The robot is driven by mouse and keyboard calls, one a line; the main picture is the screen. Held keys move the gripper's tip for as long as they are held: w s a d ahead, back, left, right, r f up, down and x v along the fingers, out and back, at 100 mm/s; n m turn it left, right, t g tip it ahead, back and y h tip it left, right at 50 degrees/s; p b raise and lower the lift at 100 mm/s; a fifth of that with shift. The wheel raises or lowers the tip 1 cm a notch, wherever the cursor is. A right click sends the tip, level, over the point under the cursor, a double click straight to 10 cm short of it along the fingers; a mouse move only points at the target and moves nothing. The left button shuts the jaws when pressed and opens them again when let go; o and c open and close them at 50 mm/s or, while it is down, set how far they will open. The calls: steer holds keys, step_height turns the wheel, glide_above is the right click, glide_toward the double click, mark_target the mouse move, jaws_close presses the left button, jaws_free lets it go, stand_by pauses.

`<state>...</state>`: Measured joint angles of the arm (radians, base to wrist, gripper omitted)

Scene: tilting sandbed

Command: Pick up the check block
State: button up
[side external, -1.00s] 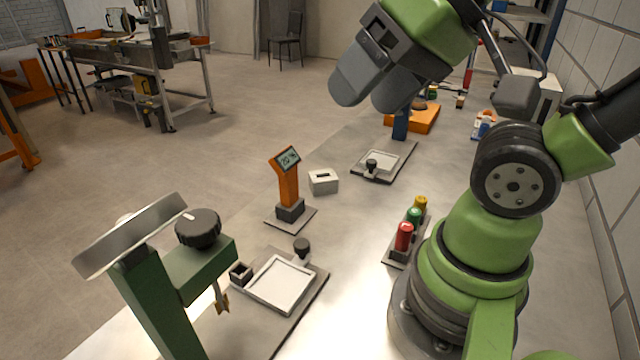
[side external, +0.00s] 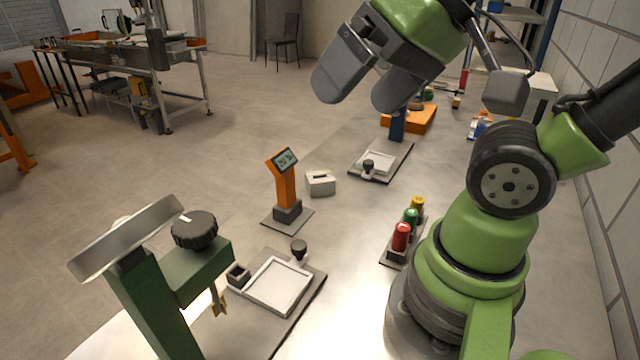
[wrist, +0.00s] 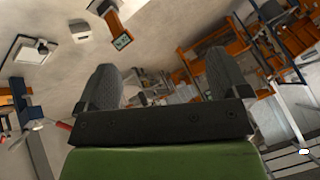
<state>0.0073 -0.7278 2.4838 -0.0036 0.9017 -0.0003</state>
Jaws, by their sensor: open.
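A small pale block with a dark slot in its top, which I take for the check block (side external: 320,184), sits on the grey bench just right of the orange display post. It also shows near the top left of the wrist view (wrist: 80,31). My gripper (side external: 362,93) is high above the bench, up and to the right of the block in the side view, and well apart from it. Its two grey fingers are spread and empty; the gap also shows in the wrist view (wrist: 163,80).
The orange display post (side external: 285,185) stands close beside the block. A white-framed tray (side external: 278,285) and green stand (side external: 160,290) are in front. Red, green and yellow buttons (side external: 408,230) lie near my base. A second tray (side external: 378,162) and orange box (side external: 420,117) are behind.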

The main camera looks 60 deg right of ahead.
steer(key=w+d+m+g+h, duration=0.1)
steer(key=w+d+m+g, duration=0.1)
steer(key=w+d, duration=0.5)
steer(key=m+g+h, duration=0.1)
steer(key=m+g, duration=0.2)
steer(key=g, duration=0.2)
glide_above(320, 176)
steer(key=a, duration=0.2)
steer(key=f, duration=2.4)
steer(key=shift+s+d, duration=0.1)
steer(key=shift+d, duration=0.15)
steer(key=shift+d+f, duration=0.25)
steer(key=shift+f, duration=1.25)
steer(key=shift+d+f, duration=0.2)
steer(key=shift+f, duration=1.3)
steer(key=c, duration=1.2)
